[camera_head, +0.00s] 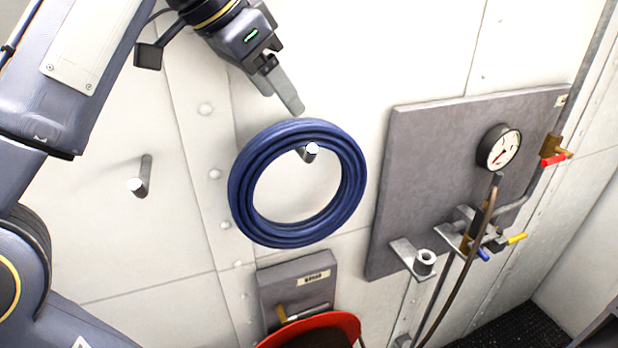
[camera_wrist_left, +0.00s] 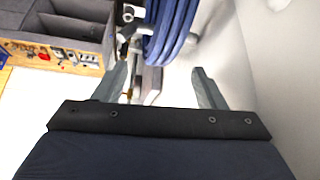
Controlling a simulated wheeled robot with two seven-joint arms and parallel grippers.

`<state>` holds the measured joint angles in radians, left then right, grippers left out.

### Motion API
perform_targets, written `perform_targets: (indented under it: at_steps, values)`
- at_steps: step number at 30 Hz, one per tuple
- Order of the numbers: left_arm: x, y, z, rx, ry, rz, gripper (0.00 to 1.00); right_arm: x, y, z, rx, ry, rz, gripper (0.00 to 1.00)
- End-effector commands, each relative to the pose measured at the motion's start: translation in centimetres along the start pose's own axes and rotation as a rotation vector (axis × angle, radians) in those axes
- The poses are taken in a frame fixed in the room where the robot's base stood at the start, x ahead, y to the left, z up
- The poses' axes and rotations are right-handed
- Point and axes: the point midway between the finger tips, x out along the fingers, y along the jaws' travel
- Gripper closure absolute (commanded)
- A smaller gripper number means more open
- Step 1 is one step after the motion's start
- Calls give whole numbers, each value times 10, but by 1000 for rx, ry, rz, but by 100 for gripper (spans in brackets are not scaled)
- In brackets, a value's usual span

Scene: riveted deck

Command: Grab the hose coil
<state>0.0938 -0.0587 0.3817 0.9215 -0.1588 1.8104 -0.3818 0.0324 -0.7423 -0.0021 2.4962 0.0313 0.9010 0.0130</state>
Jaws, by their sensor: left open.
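The blue hose coil (camera_head: 243,185) hangs on a grey peg (camera_head: 309,152) on the white wall in the head view. My left gripper (camera_head: 290,103) is just above the coil's top edge, apart from it as far as I can tell. In the left wrist view the gripper (camera_wrist_left: 160,83) has its two fingers spread wide with nothing between them. The coil (camera_wrist_left: 173,35) shows beyond the fingertips there, at the top centre. My right gripper is not in view.
A bare peg (camera_head: 140,180) sticks out of the wall to the left. A grey panel (camera_head: 430,140) with a gauge (camera_head: 499,148), valves and hoses stands to the right. Below the coil are a small labelled grey plate (camera_head: 285,282) and a red rounded object (camera_head: 325,322).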

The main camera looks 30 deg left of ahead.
Motion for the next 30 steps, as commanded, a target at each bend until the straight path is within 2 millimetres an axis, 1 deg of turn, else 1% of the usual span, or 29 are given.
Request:
perform_targets:
  at_steps: [1,5,11,15,18,23,26,30]
  values:
    - [6,0,1,-1,-3,-1,36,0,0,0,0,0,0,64]
    - [16,-1,1,-2,0,0,36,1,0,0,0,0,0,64]
    - [45,-9,3,-4,-3,0,36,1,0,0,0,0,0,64]
    - [60,-8,2,-2,-1,0,36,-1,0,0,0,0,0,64]
    - [64,-8,2,-2,0,0,36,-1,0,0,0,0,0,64]
    - [64,-8,2,-2,1,0,36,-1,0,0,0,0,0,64]
    - [64,-8,2,-2,1,0,46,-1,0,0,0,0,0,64]
    - [64,-8,2,-2,1,0,64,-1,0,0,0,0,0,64]
